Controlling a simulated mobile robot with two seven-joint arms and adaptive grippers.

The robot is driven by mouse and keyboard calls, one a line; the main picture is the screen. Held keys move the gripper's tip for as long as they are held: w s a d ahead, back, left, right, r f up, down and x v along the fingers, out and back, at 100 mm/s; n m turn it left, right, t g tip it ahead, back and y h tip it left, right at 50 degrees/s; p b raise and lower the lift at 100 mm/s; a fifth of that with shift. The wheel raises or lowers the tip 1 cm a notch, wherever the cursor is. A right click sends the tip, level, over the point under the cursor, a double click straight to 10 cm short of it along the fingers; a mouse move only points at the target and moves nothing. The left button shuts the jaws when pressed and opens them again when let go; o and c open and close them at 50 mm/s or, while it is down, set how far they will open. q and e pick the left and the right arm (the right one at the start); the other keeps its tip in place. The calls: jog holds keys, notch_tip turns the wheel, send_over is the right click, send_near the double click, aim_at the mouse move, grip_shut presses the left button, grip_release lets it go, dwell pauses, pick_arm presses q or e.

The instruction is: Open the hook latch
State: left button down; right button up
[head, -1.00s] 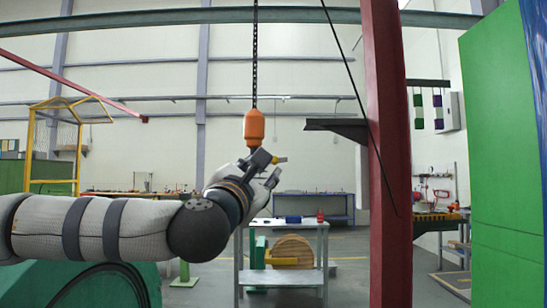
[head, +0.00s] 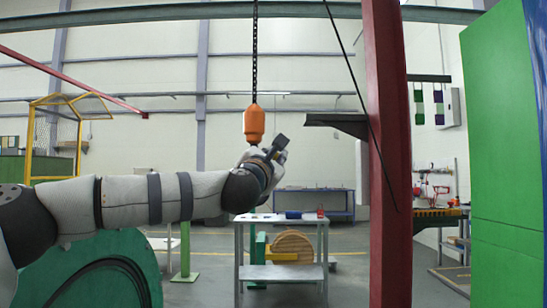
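An orange hook block (head: 254,122) hangs upright on a dark chain in the middle of the head view. The hook and its latch below the block do not show; my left gripper and wrist cover that spot. My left gripper (head: 275,150) is just below and to the right of the orange block, with a dark finger part pointing up and right. Whether its fingers are apart or closed, or touch the hook, I cannot tell. My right gripper is not in view.
A dark red column (head: 388,150) with a dark bracket (head: 338,124) stands to the right of the chain. A grey worktable (head: 281,273) is below and behind. A green machine panel (head: 500,150) fills the right side. A green drum (head: 85,272) is at lower left.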

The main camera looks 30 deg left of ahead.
pick_arm(q)
jog(key=shift+f+m+h, duration=0.25)
jog(key=shift+m+h, duration=0.15)
jog(key=shift+m, duration=0.7)
jog(key=c, duration=1.6)
grip_release()
jog(key=shift+o, duration=0.2)
jog(key=v, duration=1.2)
jog(key=shift+r, duration=0.1)
